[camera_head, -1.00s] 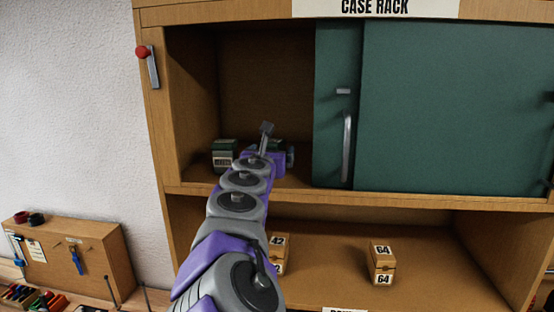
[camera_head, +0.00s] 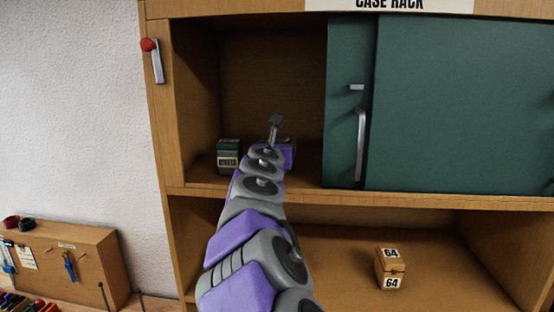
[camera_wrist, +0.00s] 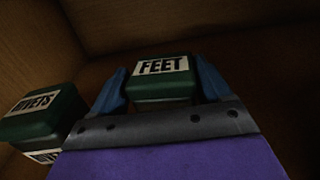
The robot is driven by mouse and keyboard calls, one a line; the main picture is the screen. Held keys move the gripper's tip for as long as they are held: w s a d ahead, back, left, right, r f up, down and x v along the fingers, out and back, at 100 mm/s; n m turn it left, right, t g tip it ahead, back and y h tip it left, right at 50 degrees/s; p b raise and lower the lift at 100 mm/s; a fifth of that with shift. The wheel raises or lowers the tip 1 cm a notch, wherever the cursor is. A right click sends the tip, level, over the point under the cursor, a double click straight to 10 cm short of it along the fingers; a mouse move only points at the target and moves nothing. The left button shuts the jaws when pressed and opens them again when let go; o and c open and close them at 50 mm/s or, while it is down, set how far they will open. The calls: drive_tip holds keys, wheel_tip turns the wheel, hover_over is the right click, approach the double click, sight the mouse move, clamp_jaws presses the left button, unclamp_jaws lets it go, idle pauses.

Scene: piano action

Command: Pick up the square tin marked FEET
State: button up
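The square green tin marked FEET (camera_wrist: 163,80) shows in the wrist view, with its white label facing up. My gripper (camera_wrist: 162,88) has its two blue fingers on either side of it, with a small gap at the left finger. In the head view my gripper (camera_head: 284,150) is inside the open left part of the upper shelf, and my arm hides most or all of the FEET tin. A second green tin marked RIVETS (camera_wrist: 42,118) stands to the left, outside my fingers; it also shows in the head view (camera_head: 228,156).
A green sliding door (camera_head: 450,110) with handles covers the right of the upper shelf. The wooden cabinet wall (camera_head: 197,95) bounds the left side. A tool board (camera_head: 60,262) is at the lower left.

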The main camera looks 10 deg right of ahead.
drive_tip(key=shift+w+a+f, duration=0.1)
drive_tip(key=shift+w+a, duration=0.05)
drive_tip(key=shift+a, duration=0.15)
drive_tip(key=shift+c, duration=0.6)
drive_tip(key=shift+a, duration=0.3)
drive_tip(key=c, duration=0.3)
drive_tip(key=shift+d, duration=0.65)
drive_tip(key=c, duration=0.4)
drive_tip(key=shift+d, duration=0.2)
drive_tip(key=shift+c, duration=0.2)
